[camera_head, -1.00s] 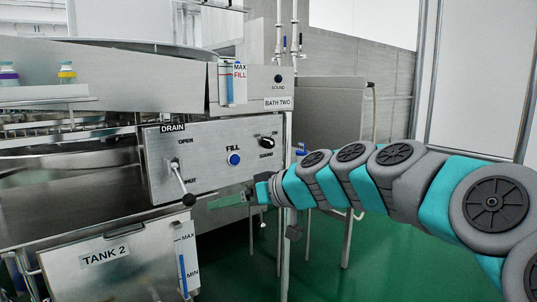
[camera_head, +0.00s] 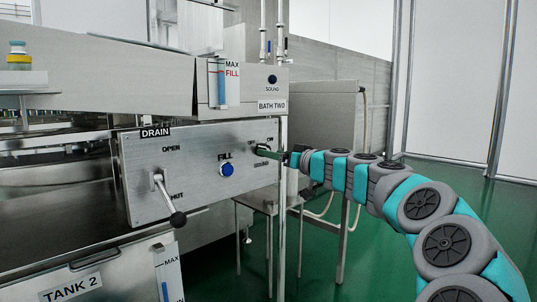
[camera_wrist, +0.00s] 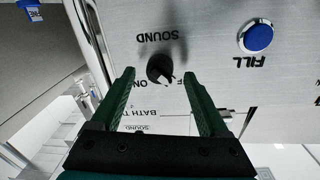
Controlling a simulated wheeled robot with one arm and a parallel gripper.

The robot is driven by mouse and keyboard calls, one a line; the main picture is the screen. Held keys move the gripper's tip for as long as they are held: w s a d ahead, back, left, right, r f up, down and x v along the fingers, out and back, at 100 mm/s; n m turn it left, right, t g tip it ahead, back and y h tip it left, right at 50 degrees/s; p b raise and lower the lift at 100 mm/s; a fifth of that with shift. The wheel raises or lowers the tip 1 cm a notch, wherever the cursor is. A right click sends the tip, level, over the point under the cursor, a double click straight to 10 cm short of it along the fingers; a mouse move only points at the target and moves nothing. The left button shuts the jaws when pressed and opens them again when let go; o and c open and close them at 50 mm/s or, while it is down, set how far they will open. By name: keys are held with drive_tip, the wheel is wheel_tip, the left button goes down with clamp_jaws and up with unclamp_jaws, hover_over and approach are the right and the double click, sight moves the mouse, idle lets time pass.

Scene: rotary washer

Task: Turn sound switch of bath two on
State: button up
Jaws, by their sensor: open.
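The sound switch is a black rotary knob (camera_wrist: 160,68) on the grey metal panel of bath two. In the wrist view it lies just ahead of and between the two green fingertips of my gripper (camera_wrist: 158,78). The fingers are apart, one on each side of the knob, with no clear contact. In the head view my gripper (camera_head: 264,152) is at the panel's right end and hides most of the knob.
The blue FILL button (camera_head: 227,169) is left of the switch; it also shows in the wrist view (camera_wrist: 258,37). The DRAIN lever (camera_head: 168,198) sticks out from the panel's left part. A small SOUND button (camera_head: 272,79) is above. Open green floor lies to the right.

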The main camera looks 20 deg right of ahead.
drive_tip(key=shift+x, duration=1.15)
clamp_jaws()
